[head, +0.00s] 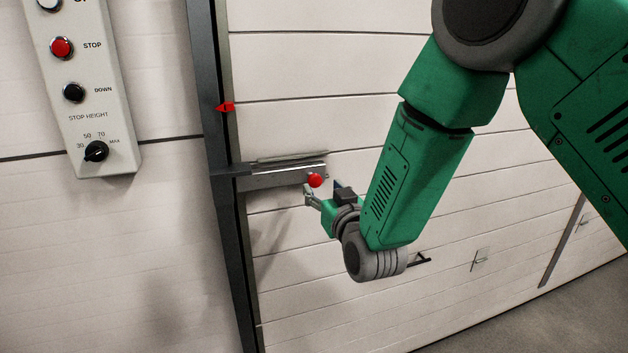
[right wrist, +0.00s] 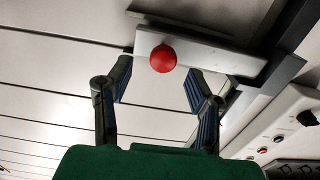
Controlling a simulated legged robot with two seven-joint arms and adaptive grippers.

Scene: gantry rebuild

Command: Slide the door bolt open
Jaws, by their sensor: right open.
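The door bolt (head: 275,175) is a grey metal bar on the white panelled door, running left to the dark door frame. Its red ball knob (head: 315,180) sits near the bar's right end. My right gripper (head: 309,192) is open at the knob, slightly below it in the head view. In the right wrist view the red knob (right wrist: 163,58) shows between the two open fingers (right wrist: 158,82), nearer their tips, with clear gaps on both sides. The bolt plate (right wrist: 200,52) lies behind the knob. My left gripper is not in view.
A control box (head: 90,90) with buttons and a stop height dial hangs on the wall to the left. The dark upright frame (head: 215,120) carries a red arrow marker (head: 226,107). A small black handle (head: 420,260) is lower on the door.

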